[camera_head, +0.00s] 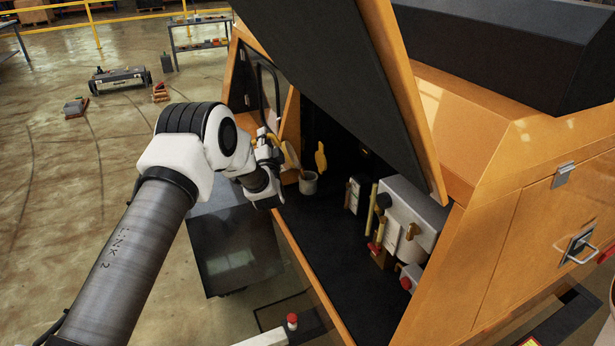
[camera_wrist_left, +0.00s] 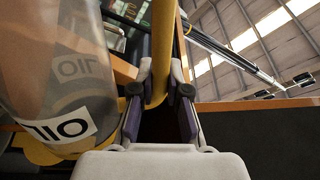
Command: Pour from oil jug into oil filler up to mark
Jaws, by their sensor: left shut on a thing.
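The oil jug (camera_wrist_left: 55,70) fills the left of the left wrist view. It is a translucent grey-brown vessel with a white "OIL" label and a yellow base and handle. My left gripper (camera_wrist_left: 160,90) is shut on the yellow handle. In the head view my left gripper (camera_head: 274,146) is at the machine's open bay, and a yellow part of the jug (camera_head: 291,157) shows beside it. Just below stands a small grey cup-like opening (camera_head: 308,183), which may be the oil filler. Its mark and any oil level are too small to tell. My right gripper is not in view.
The orange machine's raised dark panel (camera_head: 375,75) hangs over the bay. A yellow part (camera_head: 320,157) stands behind the grey opening. A light grey box (camera_head: 412,212) and yellow-handled fittings (camera_head: 371,208) crowd the bay's right side. The dark bay floor (camera_head: 335,255) in front is clear.

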